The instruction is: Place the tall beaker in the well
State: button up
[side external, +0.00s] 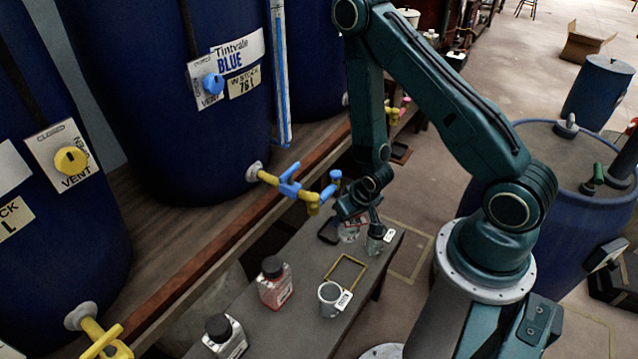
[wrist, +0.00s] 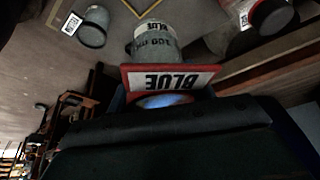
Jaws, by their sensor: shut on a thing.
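My gripper (side external: 356,217) is over the far end of the grey bench, shut on a clear beaker (side external: 348,234). In the wrist view this beaker (wrist: 153,42) is greyish with upside-down "BLUE" lettering, and a red plate marked BLUE (wrist: 172,80) sits in front of it. I cannot tell whether its base touches the bench.
A grey tagged cup (side external: 328,300), a red-filled bottle (side external: 275,290) and a white black-capped bottle (side external: 224,338) stand on the bench (side external: 290,328). A yellow and blue tap (side external: 292,188) projects from the blue vat (side external: 190,130), close to my gripper's left.

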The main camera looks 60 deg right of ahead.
jog(key=shift+s+d, duration=0.1)
jog(key=shift+d, duration=0.35)
jog(key=shift+f, duration=0.15)
notch_tip(320, 180, down, 16)
dwell(0.7)
jog(key=shift+f, duration=1.85)
jog(key=shift+f, duration=0.15)
jog(key=o, duration=1)
jog(key=shift+c, duration=0.2)
